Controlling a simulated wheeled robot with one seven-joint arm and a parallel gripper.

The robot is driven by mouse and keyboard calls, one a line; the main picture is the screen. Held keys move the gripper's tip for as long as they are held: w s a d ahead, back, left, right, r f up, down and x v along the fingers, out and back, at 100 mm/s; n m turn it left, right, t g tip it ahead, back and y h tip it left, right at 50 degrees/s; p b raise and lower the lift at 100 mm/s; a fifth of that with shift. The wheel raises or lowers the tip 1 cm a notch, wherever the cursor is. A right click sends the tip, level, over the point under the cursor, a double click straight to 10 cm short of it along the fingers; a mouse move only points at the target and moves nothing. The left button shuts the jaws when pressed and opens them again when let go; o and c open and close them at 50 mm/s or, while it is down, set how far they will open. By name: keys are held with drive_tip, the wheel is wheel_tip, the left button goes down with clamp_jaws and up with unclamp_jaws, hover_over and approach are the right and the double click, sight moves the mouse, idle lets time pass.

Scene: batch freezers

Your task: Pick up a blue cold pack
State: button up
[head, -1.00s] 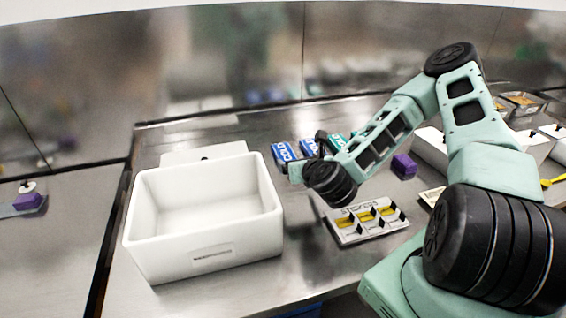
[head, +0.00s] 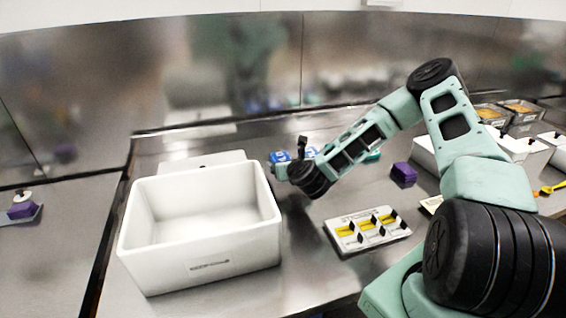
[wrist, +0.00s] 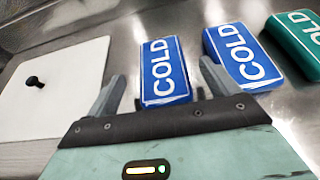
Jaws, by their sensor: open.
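Two blue cold packs lettered COLD lie on the steel counter. In the wrist view the left blue pack (wrist: 165,72) lies ahead of my gripper (wrist: 160,88), roughly between the two open fingers. The right blue pack (wrist: 240,56) lies just beyond the right finger. In the head view my arm partly hides both; the left blue pack (head: 279,157) and a bit of the right one (head: 310,152) show behind my wrist.
A green cold pack (wrist: 298,42) lies right of the blue ones. A white bin (head: 200,230) stands at the left, with its lid (wrist: 60,85) behind it. A switch panel (head: 368,232) and a purple block (head: 403,174) are at the right.

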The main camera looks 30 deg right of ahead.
drive_tip(key=shift+f+p+x, duration=0.25)
drive_tip(key=shift+p+x, duration=0.05)
drive_tip(key=shift+x, duration=1.45)
drive_tip(key=shift+s, duration=0.1)
drive_tip(key=c, duration=1.2)
drive_tip(key=shift+r, duration=0.1)
